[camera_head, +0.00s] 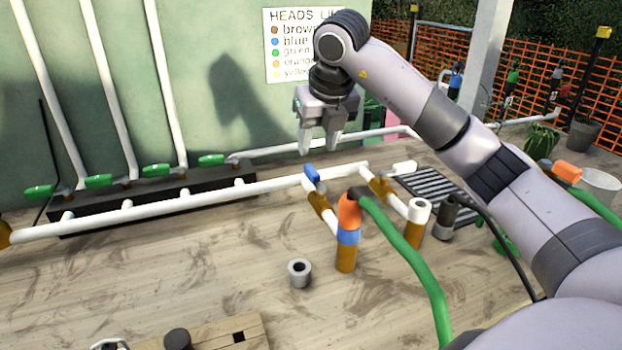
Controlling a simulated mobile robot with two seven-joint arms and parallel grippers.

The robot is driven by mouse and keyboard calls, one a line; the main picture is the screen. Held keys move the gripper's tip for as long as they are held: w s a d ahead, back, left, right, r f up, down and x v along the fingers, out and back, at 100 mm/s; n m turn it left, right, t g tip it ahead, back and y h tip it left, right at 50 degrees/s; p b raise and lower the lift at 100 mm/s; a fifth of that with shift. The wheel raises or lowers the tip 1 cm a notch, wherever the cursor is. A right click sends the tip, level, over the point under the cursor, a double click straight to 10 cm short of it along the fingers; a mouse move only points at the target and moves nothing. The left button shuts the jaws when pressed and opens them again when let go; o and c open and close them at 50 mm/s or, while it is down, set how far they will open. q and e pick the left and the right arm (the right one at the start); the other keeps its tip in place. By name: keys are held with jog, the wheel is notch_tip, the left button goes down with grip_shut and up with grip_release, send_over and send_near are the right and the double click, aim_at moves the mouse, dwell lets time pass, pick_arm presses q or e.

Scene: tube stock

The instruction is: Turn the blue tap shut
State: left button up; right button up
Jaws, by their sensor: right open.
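The blue tap (312,173) is a small blue handle on a brass fitting (320,202), just in front of the long white pipe (190,203). The fitting leads down to a brass outlet, where an orange and blue hose end (348,220) stands with a green hose (408,250). My right gripper (319,152) is open and points down, its fingertips a little above and behind the blue tap in the picture. Nothing shows between its fingers. I cannot tell the exact gap to the handle. My left gripper is not in view.
A second brass outlet with a white cap (418,210) stands to the right, by a dark grey cylinder (446,220). Several green-handled taps (155,170) line the back left. A sign (290,45) hangs on the wall.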

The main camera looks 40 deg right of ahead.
aim_at(312, 169)
jog(key=x, duration=0.7)
jog(key=shift+w+f, duration=0.1)
grip_shut()
